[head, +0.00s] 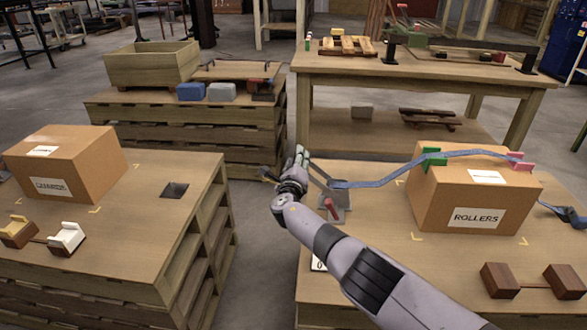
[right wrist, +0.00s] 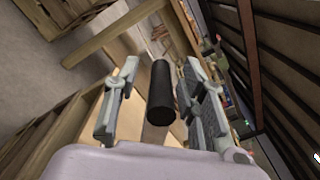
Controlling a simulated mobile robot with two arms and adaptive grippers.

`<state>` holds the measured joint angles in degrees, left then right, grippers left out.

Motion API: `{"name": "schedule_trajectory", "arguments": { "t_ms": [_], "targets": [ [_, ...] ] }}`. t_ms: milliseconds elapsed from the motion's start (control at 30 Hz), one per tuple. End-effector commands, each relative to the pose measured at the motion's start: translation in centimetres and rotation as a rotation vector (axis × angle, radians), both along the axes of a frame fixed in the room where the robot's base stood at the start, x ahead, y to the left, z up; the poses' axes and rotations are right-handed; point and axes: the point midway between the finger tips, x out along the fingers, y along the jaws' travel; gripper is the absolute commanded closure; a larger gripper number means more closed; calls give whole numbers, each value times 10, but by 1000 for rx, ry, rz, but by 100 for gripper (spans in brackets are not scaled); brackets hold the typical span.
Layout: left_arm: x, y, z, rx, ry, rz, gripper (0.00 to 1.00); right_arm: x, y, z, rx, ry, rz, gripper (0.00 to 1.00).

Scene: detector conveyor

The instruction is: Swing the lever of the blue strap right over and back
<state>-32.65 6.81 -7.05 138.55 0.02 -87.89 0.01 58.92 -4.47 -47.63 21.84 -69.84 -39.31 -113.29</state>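The blue strap (head: 385,179) runs from a grey metal ratchet (head: 334,196) over the cardboard box marked ROLLERS (head: 470,205). A thin grey lever (head: 318,173) rises from the ratchet towards my right gripper, which partly hides it. A red handle (head: 332,209) sits low on the ratchet. My right gripper (head: 300,157) is left of the ratchet, above the pallet's left edge. In the right wrist view a black cylindrical grip (right wrist: 161,95) stands between its spread fingers, with gaps showing beside it; whether it touches either finger is unclear. My left gripper is out of view.
The box stands on a wooden pallet (head: 390,245), with green (head: 433,158) and pink (head: 514,161) corner guards under the strap. Brown wooden blocks (head: 500,281) lie in front. Another boxed pallet (head: 150,225) stands left, across a gap. A workbench (head: 400,75) is behind.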

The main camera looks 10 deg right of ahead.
Motion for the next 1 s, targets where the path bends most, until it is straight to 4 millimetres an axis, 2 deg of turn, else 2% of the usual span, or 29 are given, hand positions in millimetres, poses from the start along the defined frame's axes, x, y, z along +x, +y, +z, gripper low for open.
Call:
{"name": "schedule_trajectory", "arguments": {
  "t_ms": [467,1000],
  "targets": [
    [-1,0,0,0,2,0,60,-30,8,-1,2,-1,1,62],
    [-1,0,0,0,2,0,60,-96,28,0,1,0,3,62]
  ]
}}
